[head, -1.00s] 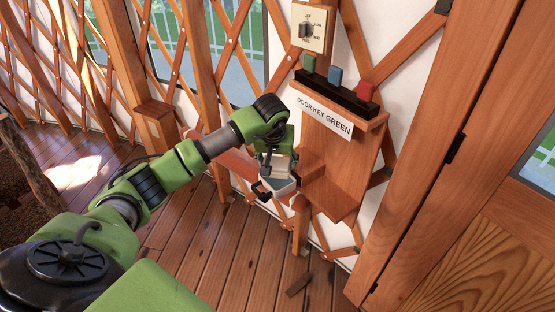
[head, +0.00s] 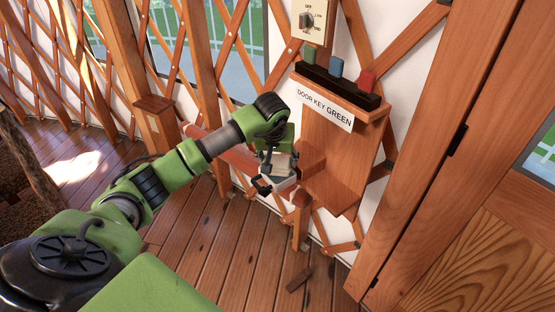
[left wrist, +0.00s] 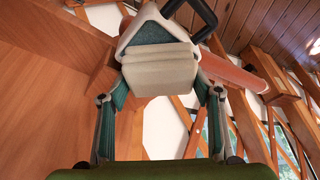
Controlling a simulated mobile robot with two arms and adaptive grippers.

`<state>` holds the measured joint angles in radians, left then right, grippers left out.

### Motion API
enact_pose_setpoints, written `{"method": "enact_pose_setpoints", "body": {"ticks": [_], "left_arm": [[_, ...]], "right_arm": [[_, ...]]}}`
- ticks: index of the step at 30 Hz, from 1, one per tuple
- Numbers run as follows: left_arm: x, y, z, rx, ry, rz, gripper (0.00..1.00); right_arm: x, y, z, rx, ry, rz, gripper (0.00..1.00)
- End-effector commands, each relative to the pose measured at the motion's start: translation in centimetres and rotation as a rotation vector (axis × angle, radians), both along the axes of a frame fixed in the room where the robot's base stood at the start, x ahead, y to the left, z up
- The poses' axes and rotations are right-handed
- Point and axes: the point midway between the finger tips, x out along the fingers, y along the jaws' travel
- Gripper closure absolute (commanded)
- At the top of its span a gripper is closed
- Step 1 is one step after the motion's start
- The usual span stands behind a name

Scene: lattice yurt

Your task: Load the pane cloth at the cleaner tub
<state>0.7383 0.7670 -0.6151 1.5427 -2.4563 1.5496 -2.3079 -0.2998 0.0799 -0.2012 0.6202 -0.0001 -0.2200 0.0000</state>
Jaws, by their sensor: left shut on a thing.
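My left gripper (head: 278,160) points down over the cleaner tub (head: 283,183), a small white-rimmed tub with blue-grey inside. The gripper is shut on the pane cloth (left wrist: 160,72), a cream folded pad that shows between the fingers in the left wrist view. There the tub (left wrist: 152,26) shows right behind the cloth, with its teal inside and a black handle. The cloth overlaps the tub in both views; I cannot tell whether they touch. My right gripper is not in view.
A wooden shelf (head: 338,178) stands beside the tub, with a sign reading DOOR KEY GREEN (head: 325,108) and green, blue and red tabs above. A dial (head: 307,20) is higher on the lattice wall. A salmon roll (head: 232,152) lies behind my arm. A wood scrap (head: 299,280) lies on open floor.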

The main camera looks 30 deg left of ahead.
Motion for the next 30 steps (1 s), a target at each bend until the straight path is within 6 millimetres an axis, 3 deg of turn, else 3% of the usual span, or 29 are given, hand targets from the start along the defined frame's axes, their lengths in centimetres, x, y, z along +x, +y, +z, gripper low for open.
{"method": "enact_pose_setpoints", "body": {"ticks": [30], "left_arm": [[0.00,0.01,-1.00,0.000,0.000,0.000,0.59]], "right_arm": [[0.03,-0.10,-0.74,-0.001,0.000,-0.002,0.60]]}}
